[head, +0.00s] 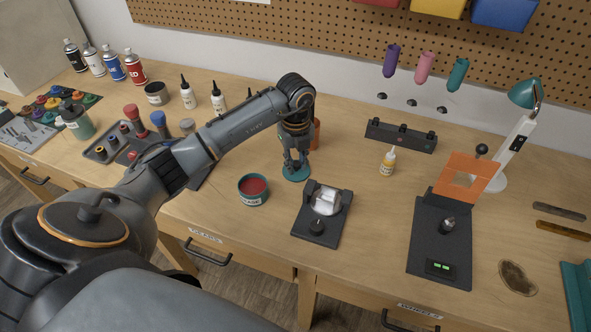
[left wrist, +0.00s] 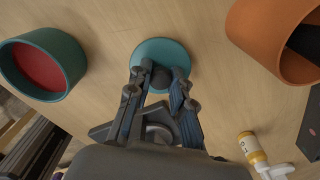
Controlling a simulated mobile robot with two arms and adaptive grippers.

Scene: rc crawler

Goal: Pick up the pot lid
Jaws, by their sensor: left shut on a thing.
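The pot lid (head: 296,174) is a flat teal disc with a dark round knob. It also shows in the left wrist view (left wrist: 162,48). My left gripper (head: 295,160) points down over it, and its two fingers (left wrist: 158,78) are closed on the knob. The lid lies flat on the bench or very close above it; I cannot tell which. The open teal pot (head: 253,197) with red contents and a label stands to the left of the lid in the head view. It also shows in the left wrist view (left wrist: 41,88). My right gripper is not in view.
An orange cup (head: 315,134) stands close behind the gripper. A black stand with a clear cylinder (head: 322,212) is in front of the lid, to the right. A small glue bottle (head: 388,162) and a black rack (head: 401,137) are further right. Bare bench lies between them.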

